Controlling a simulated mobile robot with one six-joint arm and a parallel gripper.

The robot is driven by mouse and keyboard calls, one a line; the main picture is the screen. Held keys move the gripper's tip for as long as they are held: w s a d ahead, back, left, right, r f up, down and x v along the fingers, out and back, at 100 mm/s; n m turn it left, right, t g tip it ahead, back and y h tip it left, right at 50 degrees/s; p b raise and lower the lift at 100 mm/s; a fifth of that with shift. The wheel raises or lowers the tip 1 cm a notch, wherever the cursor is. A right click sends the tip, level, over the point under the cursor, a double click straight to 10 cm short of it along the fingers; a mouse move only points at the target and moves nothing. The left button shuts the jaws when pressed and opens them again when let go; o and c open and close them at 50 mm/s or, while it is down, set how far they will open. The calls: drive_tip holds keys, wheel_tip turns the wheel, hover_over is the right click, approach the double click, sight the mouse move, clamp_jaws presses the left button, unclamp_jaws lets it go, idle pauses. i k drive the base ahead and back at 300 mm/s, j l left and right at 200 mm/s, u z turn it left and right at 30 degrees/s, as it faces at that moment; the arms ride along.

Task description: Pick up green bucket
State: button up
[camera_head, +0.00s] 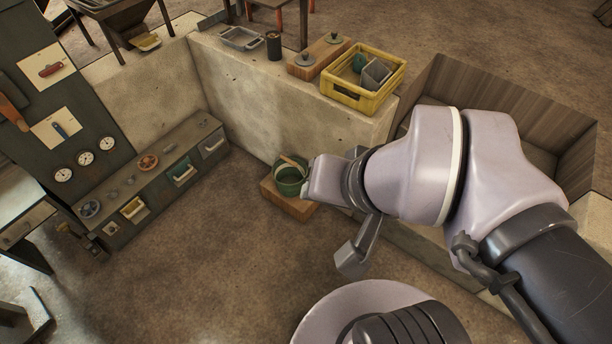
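The green bucket (289,183) stands on a low wooden block (284,203) on the floor, against the foot of the low concrete wall. A pale curved handle or band shows across its top. Its right edge is close to my gripper in the picture. My gripper (325,222) is in the middle of the view, to the right of the bucket, with its two fingers spread wide apart. Nothing shows between the fingers. The depth gap between the gripper and the bucket is hard to tell.
A yellow crate (352,94) holding a few items, a board with lidded knobs (318,58), a dark cup (273,45) and a grey tray (241,39) stand on the wall. A low bench with drawers (150,180) is at left. The floor (215,260) in front is clear.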

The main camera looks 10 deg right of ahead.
sight(289, 181)
drive_tip(key=i+j+z, duration=0.15)
drive_tip(key=i, duration=0.4)
drive_tip(key=i+j+z, duration=0.2)
drive_tip(key=i+j, duration=0.15)
drive_tip(key=i, duration=0.2)
drive_tip(key=i+j+z, duration=0.15)
drive_tip(key=i+j, duration=0.25)
drive_tip(key=i, duration=0.1)
